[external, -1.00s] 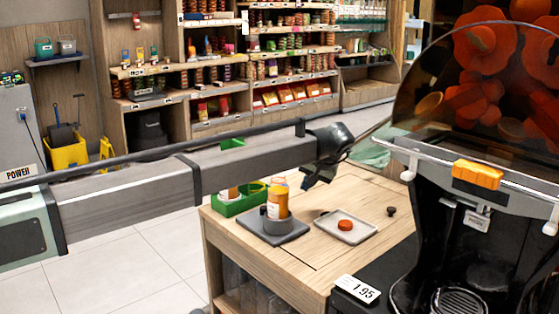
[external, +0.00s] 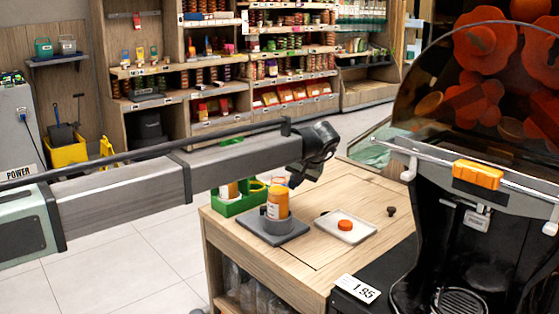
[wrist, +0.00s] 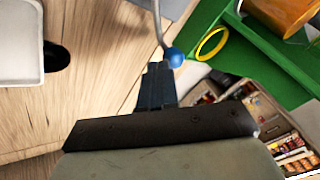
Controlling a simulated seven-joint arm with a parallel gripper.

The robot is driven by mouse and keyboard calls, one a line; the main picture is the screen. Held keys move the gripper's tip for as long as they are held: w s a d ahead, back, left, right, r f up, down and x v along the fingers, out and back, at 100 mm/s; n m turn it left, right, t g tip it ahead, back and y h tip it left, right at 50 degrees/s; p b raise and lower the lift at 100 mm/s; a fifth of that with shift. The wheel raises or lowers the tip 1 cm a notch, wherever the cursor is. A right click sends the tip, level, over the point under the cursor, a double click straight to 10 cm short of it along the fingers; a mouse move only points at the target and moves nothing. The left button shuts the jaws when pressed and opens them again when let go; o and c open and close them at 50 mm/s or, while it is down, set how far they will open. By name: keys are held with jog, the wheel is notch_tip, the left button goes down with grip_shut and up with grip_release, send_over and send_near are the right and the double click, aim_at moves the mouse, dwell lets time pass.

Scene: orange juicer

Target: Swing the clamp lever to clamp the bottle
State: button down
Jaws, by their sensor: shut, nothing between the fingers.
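An orange bottle (external: 277,203) with a white label stands upright in a grey round clamp holder (external: 278,234) on a grey base plate (external: 262,237). In the wrist view the clamp lever shows as a bent metal rod with a blue ball knob (wrist: 175,57). My gripper (wrist: 158,68) is shut and empty, its fingertips right beside the knob; I cannot tell whether they touch it. In the external view my gripper (external: 294,181) hangs just behind and right of the bottle top. The lever is hard to make out there.
A green crate (external: 227,209) stands behind the bottle, with a yellow ring (wrist: 212,43) and an orange bottle in the wrist view. A white tray (external: 328,232) with an orange cap (external: 345,225) lies to the right. The juicer stands at far right.

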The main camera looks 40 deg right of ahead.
jog(key=shift+w+n, duration=0.25)
jog(key=shift+n, duration=0.15)
jog(key=shift+w+a+y, duration=0.2)
jog(key=shift+w+a, duration=0.05)
jog(key=shift+w, duration=0.25)
jog(key=shift+w+a+y, duration=0.2)
jog(key=shift+w, duration=0.25)
jog(key=shift+w+a+n+y, duration=0.1)
jog(key=shift+w+n+y, duration=0.2)
jog(key=shift+n, duration=0.4)
jog(key=shift+w+a, duration=0.25)
jog(key=shift+a, duration=0.2)
jog(key=shift+w+a+n+y, duration=0.4)
jog(key=shift+a+n+y, duration=0.15)
jog(key=shift+n, duration=0.35)
jog(key=shift+w+a, duration=0.1)
jog(key=shift+a, duration=0.15)
jog(key=shift+d, duration=0.15)
